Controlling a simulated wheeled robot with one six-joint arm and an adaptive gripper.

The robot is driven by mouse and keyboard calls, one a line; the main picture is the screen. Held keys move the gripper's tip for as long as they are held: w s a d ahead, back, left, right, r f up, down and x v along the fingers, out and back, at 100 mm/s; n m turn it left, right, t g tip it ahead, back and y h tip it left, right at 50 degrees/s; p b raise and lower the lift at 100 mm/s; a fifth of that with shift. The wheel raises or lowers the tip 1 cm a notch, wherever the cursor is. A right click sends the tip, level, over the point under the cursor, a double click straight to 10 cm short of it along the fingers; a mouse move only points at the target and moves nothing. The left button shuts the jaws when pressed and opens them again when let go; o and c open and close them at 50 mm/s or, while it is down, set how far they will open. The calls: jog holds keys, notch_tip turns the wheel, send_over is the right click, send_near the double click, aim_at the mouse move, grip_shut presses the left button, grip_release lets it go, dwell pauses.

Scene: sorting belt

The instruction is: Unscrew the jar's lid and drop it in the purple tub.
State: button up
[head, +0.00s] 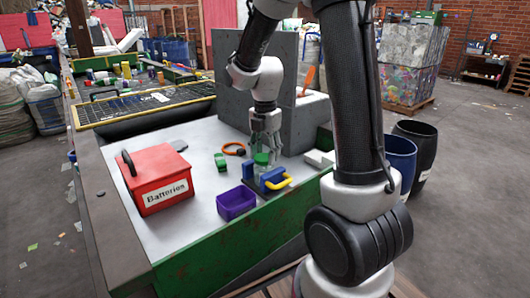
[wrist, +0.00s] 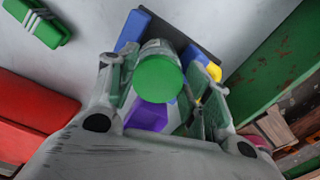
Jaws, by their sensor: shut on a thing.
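The jar (wrist: 158,47) is clear and stands between the blue jaws of a vise (head: 272,180) with a yellow handle. Its green lid (head: 261,158) also shows in the wrist view (wrist: 157,79). My gripper (head: 265,150) points down over the jar, its fingers on either side of the lid and shut on it. The lid sits at the jar's top; I cannot tell whether it is loose. The purple tub (head: 237,203) stands left of and in front of the vise, empty as far as I see. It is partly hidden in the wrist view (wrist: 147,117).
A red Batteries box (head: 160,180) stands on the left of the white table (head: 200,245). A green object with pale stripes (head: 220,161) and an orange ring (head: 234,149) lie behind the tub. A grey panel (head: 255,75) rises behind my gripper. A green edge (head: 225,255) runs along the front.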

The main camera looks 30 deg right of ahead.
aim_at(265, 156)
jog(key=shift+s+f, duration=0.15)
jog(key=shift+s, duration=0.05)
jog(key=n, duration=0.4)
jog(key=shift+n, duration=0.3)
jog(key=o, duration=1)
jog(key=shift+o, duration=0.2)
jog(key=shift+w, duration=0.1)
jog(key=shift+w+r, duration=0.1)
jog(key=shift+r, duration=2.55)
